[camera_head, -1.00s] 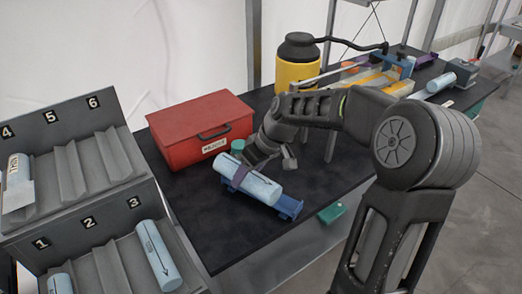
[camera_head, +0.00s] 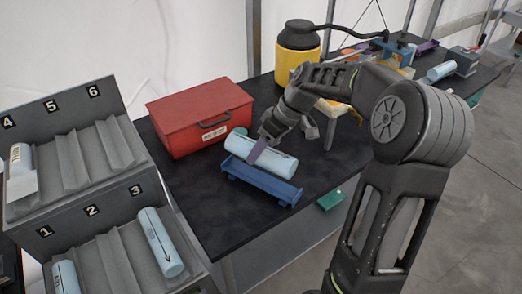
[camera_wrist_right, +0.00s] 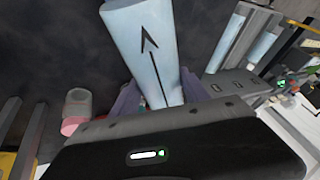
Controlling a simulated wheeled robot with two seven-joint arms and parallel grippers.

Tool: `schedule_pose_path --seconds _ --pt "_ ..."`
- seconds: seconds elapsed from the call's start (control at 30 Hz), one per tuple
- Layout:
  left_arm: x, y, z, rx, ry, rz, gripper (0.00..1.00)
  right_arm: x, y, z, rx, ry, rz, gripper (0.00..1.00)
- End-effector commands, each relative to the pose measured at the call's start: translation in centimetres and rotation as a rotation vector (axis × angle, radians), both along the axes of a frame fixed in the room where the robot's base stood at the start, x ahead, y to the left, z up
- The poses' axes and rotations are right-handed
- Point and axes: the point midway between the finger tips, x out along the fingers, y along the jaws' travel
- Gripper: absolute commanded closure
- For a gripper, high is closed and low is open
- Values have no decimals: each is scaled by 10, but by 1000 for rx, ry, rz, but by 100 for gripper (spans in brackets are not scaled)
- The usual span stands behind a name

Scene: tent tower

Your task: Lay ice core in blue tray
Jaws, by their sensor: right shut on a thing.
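A pale blue ice core (camera_head: 279,161) with a black arrow is in my right gripper (camera_head: 257,150). The gripper's purple fingers are shut around its middle. In the right wrist view the core (camera_wrist_right: 143,42) sticks out between the fingers (camera_wrist_right: 158,92), its arrow pointing away from the wrist. The blue tray (camera_head: 262,184) stands on the black table below the core and nearer to me in the head view. The core looks above its far edge; whether they touch is unclear. My left gripper is not in view.
A red box (camera_head: 198,118) stands behind the tray, left of my arm. A grey numbered rack (camera_head: 95,229) at the left holds more cores. A yellow-and-black container (camera_head: 298,52) stands at the back. The black table (camera_head: 215,215) is clear left of the tray.

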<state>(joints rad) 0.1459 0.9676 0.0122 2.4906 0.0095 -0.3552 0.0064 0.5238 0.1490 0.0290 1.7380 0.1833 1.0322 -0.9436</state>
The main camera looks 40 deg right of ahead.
Motion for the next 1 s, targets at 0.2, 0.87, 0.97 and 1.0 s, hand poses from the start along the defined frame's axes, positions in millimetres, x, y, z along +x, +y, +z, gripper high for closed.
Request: schedule_pose_path --seconds 0.2,0.87,0.97,1.0 --pt "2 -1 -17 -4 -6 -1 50 0 0 -21 0 -1 1 100" --pt "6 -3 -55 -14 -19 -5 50 0 0 -70 0 -1 0 100" --pt "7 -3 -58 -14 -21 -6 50 0 0 -73 1 -2 -1 100" --pt "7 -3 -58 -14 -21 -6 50 0 0 -74 1 -2 -1 100"
